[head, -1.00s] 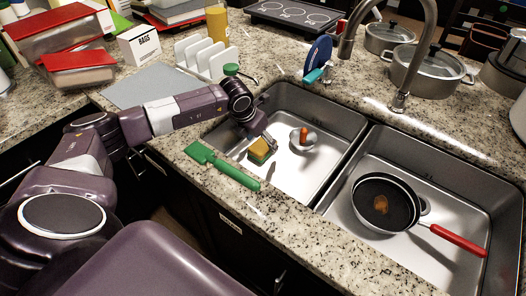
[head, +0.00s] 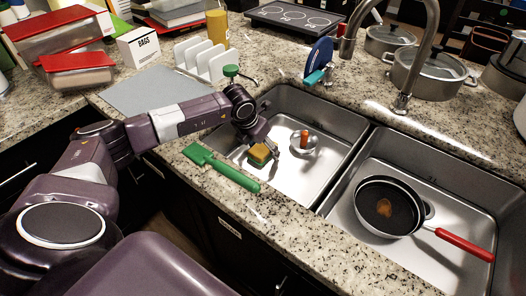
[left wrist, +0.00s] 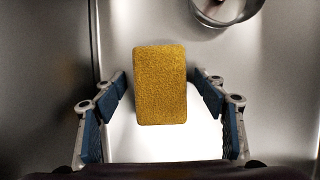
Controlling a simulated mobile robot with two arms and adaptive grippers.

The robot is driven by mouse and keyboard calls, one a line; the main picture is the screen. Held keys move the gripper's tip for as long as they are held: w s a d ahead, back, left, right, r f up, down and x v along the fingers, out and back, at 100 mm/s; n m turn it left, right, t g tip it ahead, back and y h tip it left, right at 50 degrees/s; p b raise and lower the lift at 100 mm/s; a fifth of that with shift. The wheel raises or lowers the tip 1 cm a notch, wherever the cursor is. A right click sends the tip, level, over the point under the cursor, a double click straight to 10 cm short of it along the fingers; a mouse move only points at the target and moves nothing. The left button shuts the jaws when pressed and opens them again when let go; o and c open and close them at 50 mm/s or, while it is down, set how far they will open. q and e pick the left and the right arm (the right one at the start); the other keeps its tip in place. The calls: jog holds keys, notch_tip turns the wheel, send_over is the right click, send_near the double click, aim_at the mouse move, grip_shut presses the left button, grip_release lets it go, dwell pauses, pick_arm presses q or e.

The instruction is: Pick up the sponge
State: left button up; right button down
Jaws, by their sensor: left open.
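The sponge (head: 261,153), yellow with a green side, lies in the left basin of the sink near its front wall. My left gripper (head: 262,143) reaches down into that basin right at the sponge. In the left wrist view the sponge (left wrist: 160,84) shows its yellow face, upright in the picture, between the two blue-padded fingers of my left gripper (left wrist: 160,98). The fingers are open, with a gap on each side of the sponge. My right gripper is not in view.
A metal bowl or strainer with an orange item (head: 304,141) sits in the same basin. A green spatula (head: 222,169) lies on the front counter edge. A black pan (head: 388,208) with a red handle is in the right basin (head: 462,200). The faucet (head: 403,100) stands behind.

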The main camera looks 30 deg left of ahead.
aim_at(263, 147)
pick_arm(q)
jog(key=shift+c, duration=0.4)
jog(key=shift+f, duration=0.1)
jog(key=c, duration=0.9)
jog(key=shift+c, duration=0.2)
jog(key=shift+r+p, duration=0.35)
jog(key=shift+p, duration=0.05)
notch_tip(263, 147, up, 10)
jog(key=p, duration=0.5)
jog(key=shift+f+p, duration=0.25)
jog(key=shift+p, duration=0.15)
jog(key=shift+r, duration=0.2)
